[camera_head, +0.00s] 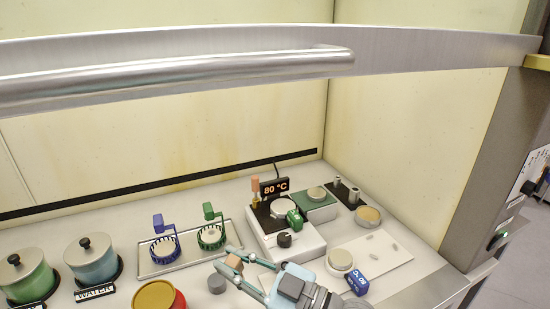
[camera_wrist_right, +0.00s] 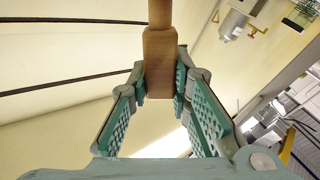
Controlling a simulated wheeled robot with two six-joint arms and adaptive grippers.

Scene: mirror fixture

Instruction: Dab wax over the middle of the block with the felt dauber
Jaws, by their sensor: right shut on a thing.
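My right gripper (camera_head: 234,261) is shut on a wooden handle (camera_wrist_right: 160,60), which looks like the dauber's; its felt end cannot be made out. In the wrist view the green-padded fingers (camera_wrist_right: 161,90) press it from both sides. In the head view the held wood (camera_head: 234,262) is near the bottom middle, in front of the hotplate (camera_head: 291,244). A pale round disc (camera_head: 283,207) on the hotplate may be the block; I cannot tell for sure. My left gripper is not in view.
A tray (camera_head: 190,259) with blue and green baskets lies left. A metal bar (camera_head: 180,80) crosses above.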

